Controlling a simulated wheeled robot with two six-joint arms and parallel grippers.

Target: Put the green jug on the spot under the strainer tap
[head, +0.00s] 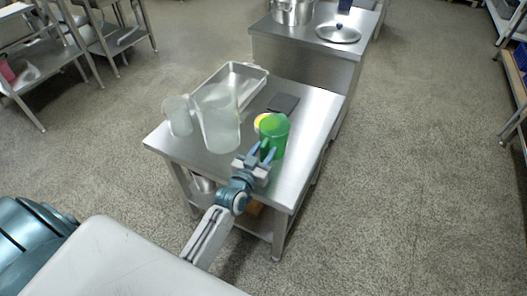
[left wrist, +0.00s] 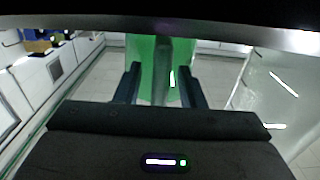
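The green jug (head: 273,135) stands upright on the steel table (head: 322,112), near its right front side. My left gripper (head: 262,155) is at the near side of the jug. In the left wrist view, its two fingers (left wrist: 160,88) are apart. The jug's handle (left wrist: 161,68) shows as a dark upright bar between them, with a gap on each side. The green jug body (left wrist: 142,62) is behind the handle. I cannot make out a strainer tap or a marked spot in these views. My right gripper is not in view.
A large clear jug (head: 219,128) and a smaller one (head: 179,116) stand left of the green jug. A metal tray (head: 258,74), a dark flat plate (head: 283,103) and a yellow item (head: 260,121) are on the same table. A pot (head: 292,12) and lid (head: 338,34) sit behind.

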